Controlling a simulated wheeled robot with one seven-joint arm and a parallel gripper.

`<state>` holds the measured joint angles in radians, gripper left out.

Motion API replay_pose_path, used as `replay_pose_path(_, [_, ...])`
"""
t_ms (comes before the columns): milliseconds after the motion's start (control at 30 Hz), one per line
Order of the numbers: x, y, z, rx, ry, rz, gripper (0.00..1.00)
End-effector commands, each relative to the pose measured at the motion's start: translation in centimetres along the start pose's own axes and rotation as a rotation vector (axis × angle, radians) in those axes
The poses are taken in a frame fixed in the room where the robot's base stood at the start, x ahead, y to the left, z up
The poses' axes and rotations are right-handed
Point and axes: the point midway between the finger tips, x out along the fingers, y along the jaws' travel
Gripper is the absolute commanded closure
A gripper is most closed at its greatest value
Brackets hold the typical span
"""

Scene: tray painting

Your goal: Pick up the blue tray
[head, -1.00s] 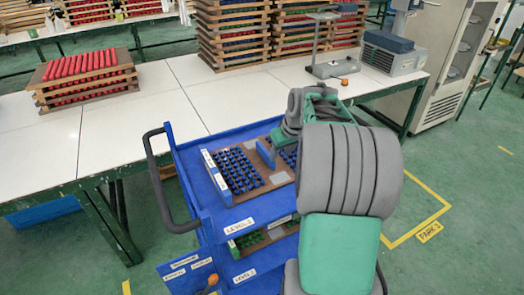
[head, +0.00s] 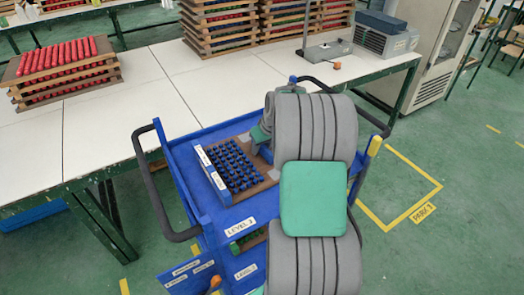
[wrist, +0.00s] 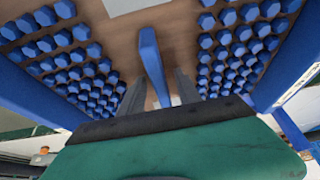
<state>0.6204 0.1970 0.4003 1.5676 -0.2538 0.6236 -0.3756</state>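The blue tray is a brown board (head: 262,185) with rows of blue pegs (head: 233,166) and pale blue-and-white edge labels. It lies on the top level of the blue cart (head: 180,170). My arm covers its right part in the head view. In the wrist view, the tray's board (wrist: 185,20) has a raised blue handle (wrist: 151,60) between two groups of blue pegs. My gripper (wrist: 158,85) is open, with one dark finger on each side of the handle; I cannot tell whether they touch it.
A lower cart shelf holds a green-pegged tray (head: 248,240). Black cart handles (head: 165,195) stick up at the ends. A white table (head: 120,110) behind carries a stack of red-pegged trays (head: 65,68) and taller stacks. Green floor is free at the right.

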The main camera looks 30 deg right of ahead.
Motion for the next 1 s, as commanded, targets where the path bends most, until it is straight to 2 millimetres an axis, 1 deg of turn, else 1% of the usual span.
replay_pose_path(100, [-0.02, -0.05, -0.03, -0.001, 0.0, 0.0, 0.61])
replay_pose_path(500, [-0.04, -0.13, -0.05, -0.002, 0.0, -0.001, 0.94])
replay_pose_path(600, [-0.04, -0.14, -0.05, -0.002, 0.0, -0.001, 1.0])
replay_pose_path(1000, [-0.06, -0.14, -0.06, -0.002, 0.0, -0.001, 1.0])
